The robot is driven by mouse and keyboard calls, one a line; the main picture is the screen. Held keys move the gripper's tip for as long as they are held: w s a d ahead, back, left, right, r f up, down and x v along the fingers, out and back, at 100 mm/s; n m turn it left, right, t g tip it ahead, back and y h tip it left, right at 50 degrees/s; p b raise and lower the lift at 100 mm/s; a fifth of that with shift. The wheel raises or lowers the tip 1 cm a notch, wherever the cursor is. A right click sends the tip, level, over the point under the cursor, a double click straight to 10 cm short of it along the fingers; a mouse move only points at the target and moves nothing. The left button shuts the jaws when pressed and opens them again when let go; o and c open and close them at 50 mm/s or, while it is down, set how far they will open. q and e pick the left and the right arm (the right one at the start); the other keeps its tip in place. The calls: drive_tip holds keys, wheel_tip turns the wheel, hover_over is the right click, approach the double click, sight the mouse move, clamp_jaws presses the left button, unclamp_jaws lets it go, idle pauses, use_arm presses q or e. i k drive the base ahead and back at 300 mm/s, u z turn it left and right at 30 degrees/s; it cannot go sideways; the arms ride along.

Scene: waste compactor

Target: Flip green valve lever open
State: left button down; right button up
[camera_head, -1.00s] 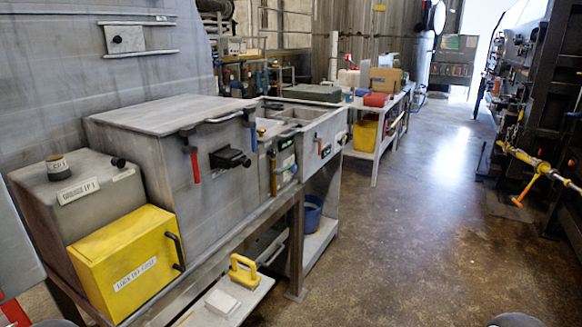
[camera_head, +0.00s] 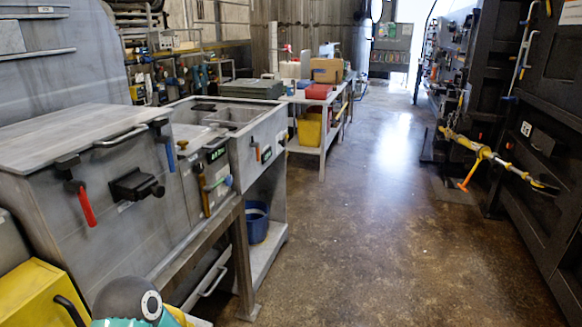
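A small teal-green lever (camera_head: 218,184) sticks out from the front of the grey compactor cabinet (camera_head: 130,225), below a panel with a small green display (camera_head: 216,153). It lies roughly level, beside an upright yellow-brown handle (camera_head: 203,193). I cannot tell its exact valve position at this size. A dark grey and teal part of my own arm shows at the bottom left, apart from the lever. Neither of my grippers is in view.
A red lever (camera_head: 85,206) and a blue lever (camera_head: 170,154) hang on the cabinet front beside a black latch (camera_head: 136,186). A yellow box (camera_head: 35,296) is at lower left. A blue bucket (camera_head: 256,222) sits on the low shelf.

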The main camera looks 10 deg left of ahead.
sight(207, 189)
drive_tip(key=z, duration=0.2)
drive_tip(key=i, duration=1.85)
drive_tip(key=u, duration=0.75)
